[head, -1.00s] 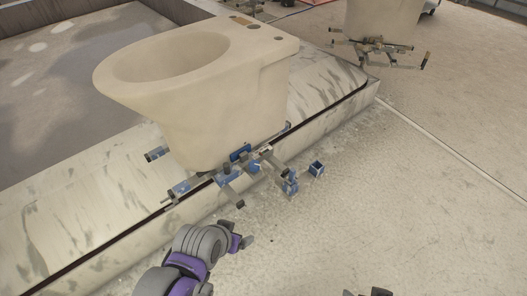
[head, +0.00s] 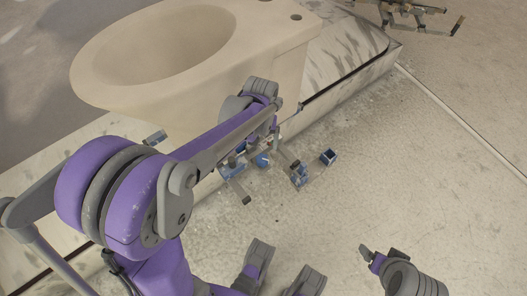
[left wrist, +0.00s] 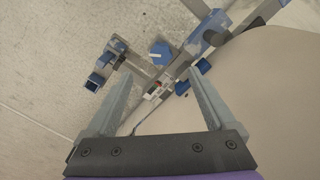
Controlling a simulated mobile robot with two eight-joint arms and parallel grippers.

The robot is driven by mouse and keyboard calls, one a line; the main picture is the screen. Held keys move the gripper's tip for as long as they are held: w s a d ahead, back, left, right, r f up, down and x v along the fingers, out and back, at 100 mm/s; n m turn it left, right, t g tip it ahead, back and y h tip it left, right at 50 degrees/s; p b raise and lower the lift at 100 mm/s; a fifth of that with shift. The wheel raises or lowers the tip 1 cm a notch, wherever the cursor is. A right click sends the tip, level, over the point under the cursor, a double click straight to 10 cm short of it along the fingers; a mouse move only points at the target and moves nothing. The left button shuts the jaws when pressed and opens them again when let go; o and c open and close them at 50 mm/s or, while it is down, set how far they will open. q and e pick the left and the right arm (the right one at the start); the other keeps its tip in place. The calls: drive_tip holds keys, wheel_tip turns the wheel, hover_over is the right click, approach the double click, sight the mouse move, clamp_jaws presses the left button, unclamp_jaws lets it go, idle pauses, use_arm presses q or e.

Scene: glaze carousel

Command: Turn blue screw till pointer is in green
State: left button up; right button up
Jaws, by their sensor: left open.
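The blue screw's round knob (left wrist: 160,53) shows in the left wrist view, beyond and between my finger tips. It also shows in the head view (head: 262,160), just below my left gripper (head: 270,132). In the left wrist view my left gripper (left wrist: 162,82) is open, fingers apart, with nothing between them touching both. A small pale scale plate (left wrist: 158,92) with a red mark lies beside the knob. Its pointer and green zone are too small to read. My left arm hides part of the clamp frame in the head view.
A cream toilet bowl (head: 180,60) stands over the clamp frame, close to my left gripper. Blue-ended clamp pieces (head: 299,174) and a small blue block (head: 328,157) stick out to the right. Parts of mine fill the bottom.

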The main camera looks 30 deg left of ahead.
sight(262, 159)
use_arm(q)
drive_tip(key=f+b, duration=0.1)
drive_tip(key=f, duration=0.2)
drive_tip(key=f+b, duration=0.1)
drive_tip(key=f, duration=0.3)
drive_tip(key=f+b, duration=0.1)
drive_tip(key=f, duration=0.3)
drive_tip(key=shift+w+a+f, duration=0.2)
drive_tip(key=shift+w, duration=0.2)
